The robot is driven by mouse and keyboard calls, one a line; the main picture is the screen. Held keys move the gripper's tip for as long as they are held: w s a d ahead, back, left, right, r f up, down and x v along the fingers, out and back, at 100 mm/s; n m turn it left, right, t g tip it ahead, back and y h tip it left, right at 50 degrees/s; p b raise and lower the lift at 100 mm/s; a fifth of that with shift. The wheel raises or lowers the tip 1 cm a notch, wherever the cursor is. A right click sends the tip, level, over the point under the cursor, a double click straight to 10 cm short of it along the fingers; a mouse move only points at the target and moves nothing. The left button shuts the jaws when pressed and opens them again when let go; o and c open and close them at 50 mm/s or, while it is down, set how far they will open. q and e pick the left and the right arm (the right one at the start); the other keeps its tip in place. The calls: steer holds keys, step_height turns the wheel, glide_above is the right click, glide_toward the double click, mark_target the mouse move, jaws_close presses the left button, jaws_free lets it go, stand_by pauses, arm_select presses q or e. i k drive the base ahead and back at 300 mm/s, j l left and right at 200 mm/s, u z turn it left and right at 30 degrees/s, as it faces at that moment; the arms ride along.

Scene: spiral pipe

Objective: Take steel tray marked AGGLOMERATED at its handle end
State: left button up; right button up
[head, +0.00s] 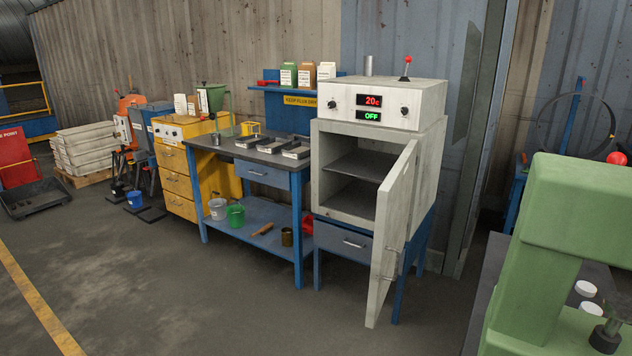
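Three small dark steel trays stand in a row on the dark top of the blue workbench (221,148): a left tray (249,141), a middle tray (273,145) and a right tray (297,152). Each has a small pale label at its near end. The lettering is too small to read, so I cannot tell which is marked AGGLOMERATED. Neither of my grippers is in the head view.
Right of the bench, a pale oven (436,132) reads 20c and OFF; its door (393,240) stands open into the floor space. A green machine (575,215) fills the right foreground. Yellow drawers (177,182) stand left. The floor (190,290) before the bench is clear.

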mark_target(299, 151)
steer(key=i+j, duration=0.5)
steer(key=i+j+u, duration=0.1)
steer(key=i+j, duration=0.4)
steer(key=i, duration=0.2)
steer(key=i+j, duration=0.45)
steer(key=i, duration=0.2)
